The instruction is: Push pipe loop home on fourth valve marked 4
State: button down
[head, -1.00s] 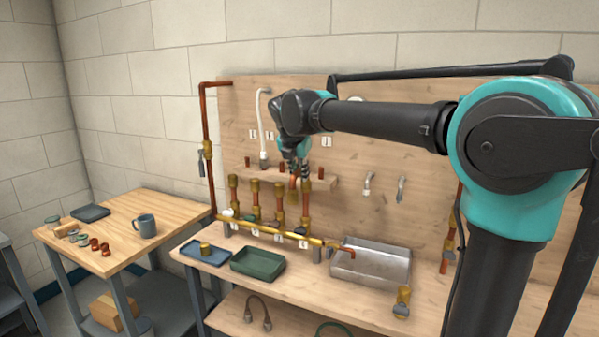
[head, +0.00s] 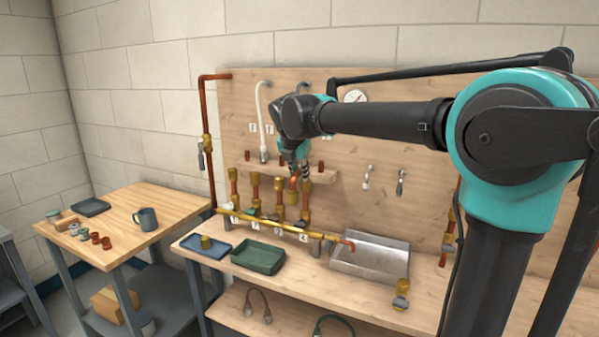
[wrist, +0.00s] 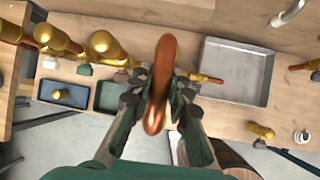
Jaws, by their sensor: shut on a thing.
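My gripper (head: 296,170) is shut on the copper pipe loop (wrist: 163,80), which stands upright between the fingers in the wrist view. In the head view a small part of the loop (head: 293,184) shows below the fingers. Several brass-topped valve risers rise from the brass manifold (head: 262,223). The fourth valve (head: 305,203), above the tag marked 4 (head: 303,238), is the rightmost and stands just below and right of the gripper. In the wrist view brass fittings (wrist: 103,44) lie left of the loop. I cannot tell whether the loop's ends touch any valve.
A blue tray (head: 207,253), a green tray (head: 259,258) and a metal basin (head: 369,256) stand on the bench. A small shelf (head: 318,177) lies behind the gripper. A side table (head: 120,213) with a mug (head: 146,219) is at left. Bare bench lies at the front.

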jog(key=shift+f, duration=0.7)
jog(key=c, duration=1.3)
grip_release()
jog(key=shift+c, duration=0.2)
jog(key=v, duration=1.2)
notch_tip(320, 180, up, 6)
